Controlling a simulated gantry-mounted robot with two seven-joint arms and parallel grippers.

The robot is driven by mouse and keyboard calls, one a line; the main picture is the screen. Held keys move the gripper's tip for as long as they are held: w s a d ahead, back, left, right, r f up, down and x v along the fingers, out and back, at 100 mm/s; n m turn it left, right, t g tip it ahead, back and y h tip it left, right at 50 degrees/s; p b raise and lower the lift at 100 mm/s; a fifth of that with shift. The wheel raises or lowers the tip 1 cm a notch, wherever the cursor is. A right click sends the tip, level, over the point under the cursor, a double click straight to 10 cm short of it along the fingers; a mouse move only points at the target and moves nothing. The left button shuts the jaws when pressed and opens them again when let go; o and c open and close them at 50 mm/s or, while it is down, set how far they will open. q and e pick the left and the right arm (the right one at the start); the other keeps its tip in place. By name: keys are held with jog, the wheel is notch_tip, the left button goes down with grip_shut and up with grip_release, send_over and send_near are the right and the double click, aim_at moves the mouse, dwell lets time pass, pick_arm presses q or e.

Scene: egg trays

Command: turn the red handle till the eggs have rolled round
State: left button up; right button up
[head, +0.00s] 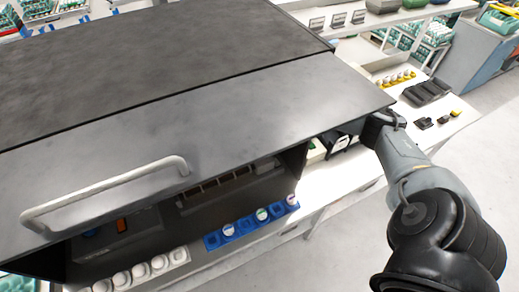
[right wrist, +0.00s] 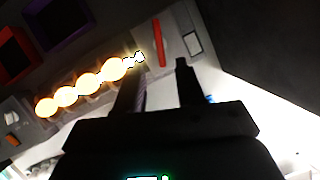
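The red handle (right wrist: 160,42) shows in the right wrist view as a narrow red bar on a grey panel, just past my fingertips. A row of brightly lit eggs (right wrist: 88,84) runs to its left. My right gripper (right wrist: 157,68) is open with its two fingers apart and nothing visible between them; the handle is beyond the gap, and I see no contact. In the head view my right arm comes in from the right and its gripper is largely hidden behind the lid (head: 230,120). I cannot make out the red handle there. My left gripper is not in view.
The lid has a pale bar handle (head: 105,190). Below it are a row of white eggs (head: 140,272) and a blue tray (head: 245,226) with a few eggs. An orange patch (head: 122,225) shows inside the dark housing. A white bench with black trays (head: 427,92) stands at right.

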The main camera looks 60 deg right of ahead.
jog(key=x, duration=0.9)
jog(key=shift+w+f, duration=0.1)
jog(key=shift+w, duration=0.05)
grip_shut()
